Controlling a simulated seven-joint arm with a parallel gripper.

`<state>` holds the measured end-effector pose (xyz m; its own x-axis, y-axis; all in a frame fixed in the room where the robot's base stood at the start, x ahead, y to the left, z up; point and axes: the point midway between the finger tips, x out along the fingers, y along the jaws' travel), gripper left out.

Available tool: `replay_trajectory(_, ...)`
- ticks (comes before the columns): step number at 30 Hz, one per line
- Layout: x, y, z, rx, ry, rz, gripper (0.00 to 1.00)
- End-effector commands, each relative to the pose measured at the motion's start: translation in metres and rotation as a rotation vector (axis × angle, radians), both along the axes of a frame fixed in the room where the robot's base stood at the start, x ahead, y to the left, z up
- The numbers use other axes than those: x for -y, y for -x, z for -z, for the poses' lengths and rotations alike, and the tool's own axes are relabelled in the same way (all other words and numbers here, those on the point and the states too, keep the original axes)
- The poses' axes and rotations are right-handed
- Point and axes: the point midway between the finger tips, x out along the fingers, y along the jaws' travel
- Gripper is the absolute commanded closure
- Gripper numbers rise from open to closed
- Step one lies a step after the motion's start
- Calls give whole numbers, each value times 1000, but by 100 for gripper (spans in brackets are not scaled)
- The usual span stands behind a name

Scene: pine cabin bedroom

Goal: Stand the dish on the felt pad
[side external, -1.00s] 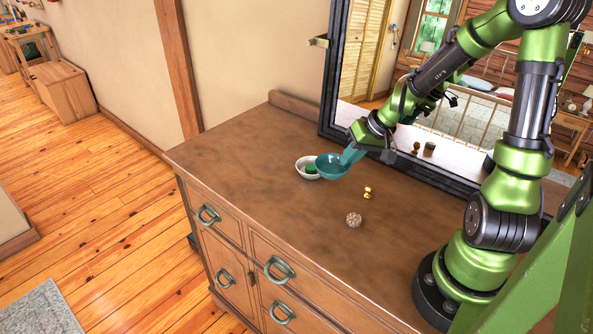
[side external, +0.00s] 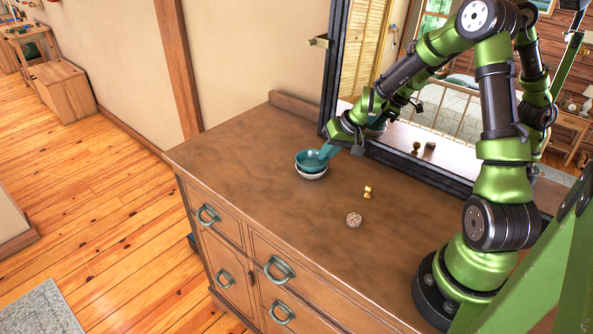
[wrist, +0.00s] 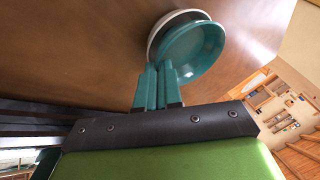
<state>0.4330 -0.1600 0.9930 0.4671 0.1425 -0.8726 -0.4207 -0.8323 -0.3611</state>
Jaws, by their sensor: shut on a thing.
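The dish is a round teal bowl (side external: 309,161), level in the side view, right over a white dish (side external: 312,176). In the wrist view the teal bowl (wrist: 195,50) covers most of the white dish, whose pale rim (wrist: 160,27) shows at its upper left. My gripper (side external: 328,152) is shut on the teal bowl's near rim with its teal fingers, seen also in the wrist view (wrist: 158,72). The green pad seen earlier inside the white dish is hidden now. I cannot tell whether the bowl touches the pad.
A small gold object (side external: 367,192) and a round speckled brown object (side external: 354,220) stand on the wooden dresser top (side external: 255,165), right of the dishes. A dark-framed mirror (side external: 333,75) stands along the back. The dresser's left part is clear.

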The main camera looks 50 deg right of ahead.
Motion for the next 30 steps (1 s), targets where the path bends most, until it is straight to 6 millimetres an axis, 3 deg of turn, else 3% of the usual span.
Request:
replay_trajectory(6, 0, 0, 3, 0, -2, 0, 100)
replay_trajectory(9, 0, 0, 3, 0, -1, -1, 81)
replay_trajectory(12, 0, 1, 4, -1, 0, 0, 69)
replay_trajectory(22, 1, 2, -2, -2, 1, 1, 69)
replay_trajectory(30, 9, 24, -47, 3, 4, 4, 69)
